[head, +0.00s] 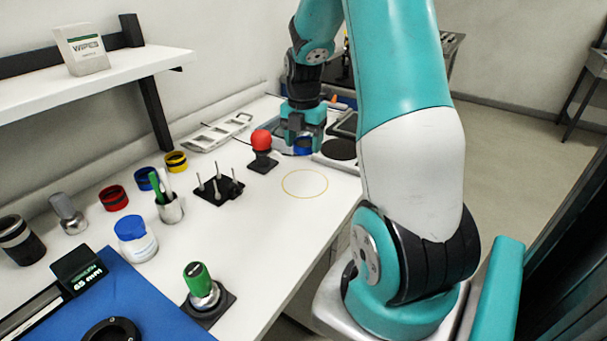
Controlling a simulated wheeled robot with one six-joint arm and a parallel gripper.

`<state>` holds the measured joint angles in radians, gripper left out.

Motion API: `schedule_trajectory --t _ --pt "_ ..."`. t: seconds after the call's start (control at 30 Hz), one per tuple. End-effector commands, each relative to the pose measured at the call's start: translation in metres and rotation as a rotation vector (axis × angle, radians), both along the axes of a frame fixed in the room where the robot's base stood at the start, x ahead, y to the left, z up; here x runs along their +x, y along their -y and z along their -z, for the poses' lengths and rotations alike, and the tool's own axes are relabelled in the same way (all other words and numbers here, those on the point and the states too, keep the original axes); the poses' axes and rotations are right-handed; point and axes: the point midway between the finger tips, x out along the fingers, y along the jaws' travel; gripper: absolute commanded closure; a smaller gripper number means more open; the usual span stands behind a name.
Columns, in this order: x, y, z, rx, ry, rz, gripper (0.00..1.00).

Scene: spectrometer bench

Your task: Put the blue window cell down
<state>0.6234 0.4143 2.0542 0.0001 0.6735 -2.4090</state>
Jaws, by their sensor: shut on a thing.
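My gripper (302,138) is at the far end of the white bench, pointing down. It is shut on the blue window cell (304,150), which shows as a dark blue piece low between the jaws and is mostly hidden by them. I cannot tell whether the cell touches a surface. A similar blue and black ring (147,179) stands further left on the bench, between a red ring (114,198) and a yellow ring (176,161).
A thin yellow circle (305,184) marks bare bench in front of my gripper. A red-knobbed device (262,153) stands close left of it, and a dark round plate (339,149) lies to its right. A black pin stand (218,190) and a white slotted tray (215,132) are further left.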

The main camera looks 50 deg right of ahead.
Motion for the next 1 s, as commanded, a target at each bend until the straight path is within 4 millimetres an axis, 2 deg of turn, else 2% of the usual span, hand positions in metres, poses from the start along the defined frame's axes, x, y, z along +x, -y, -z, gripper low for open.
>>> schedule_trajectory --t 0.03,0.1,0.2,0.4,0.6,1.0 --pt "-0.001 -0.001 0.015 0.005 -0.006 0.001 0.64" --pt "-0.001 0.0 0.032 0.004 -0.005 0.002 0.64" --pt "-0.001 0.001 0.05 0.002 -0.004 0.003 0.64" --pt "-0.002 0.002 0.069 0.002 -0.001 0.006 0.64" --pt "-0.002 0.002 0.097 0.002 -0.002 0.006 0.64" --pt "-0.001 0.002 0.105 -0.001 0.001 0.005 0.64"
